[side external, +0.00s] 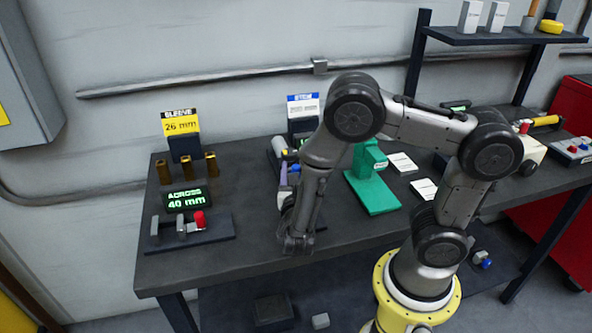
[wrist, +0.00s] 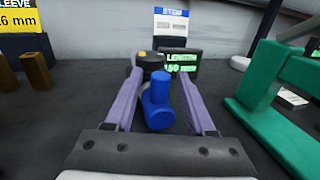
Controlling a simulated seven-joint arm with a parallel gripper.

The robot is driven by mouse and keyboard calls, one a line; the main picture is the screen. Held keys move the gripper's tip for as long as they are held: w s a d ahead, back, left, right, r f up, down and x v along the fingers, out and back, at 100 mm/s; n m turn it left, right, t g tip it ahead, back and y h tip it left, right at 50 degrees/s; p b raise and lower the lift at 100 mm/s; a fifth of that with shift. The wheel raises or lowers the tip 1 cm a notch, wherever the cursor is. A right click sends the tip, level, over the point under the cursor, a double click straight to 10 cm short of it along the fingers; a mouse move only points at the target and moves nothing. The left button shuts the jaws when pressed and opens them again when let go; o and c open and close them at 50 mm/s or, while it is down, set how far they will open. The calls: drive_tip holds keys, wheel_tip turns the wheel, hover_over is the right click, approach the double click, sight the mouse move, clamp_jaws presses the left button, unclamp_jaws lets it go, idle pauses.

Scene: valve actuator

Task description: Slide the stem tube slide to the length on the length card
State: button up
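The green length display (wrist: 182,64) reads "LENGTH" and what looks like 150 mm. The white card with a blue "STEM" header (wrist: 171,22) stands behind; its value is too small to read.
A green press-like stand (side external: 372,190) is close on the right. On the left are a sleeve card reading 26 mm (side external: 181,126), brass sleeves (side external: 164,172), an "ACROSS 40 mm" display (side external: 186,199) and a fixture with a red knob (side external: 200,221). Bench between is clear.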

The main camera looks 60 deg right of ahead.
clamp_jaws()
idle(1.2)
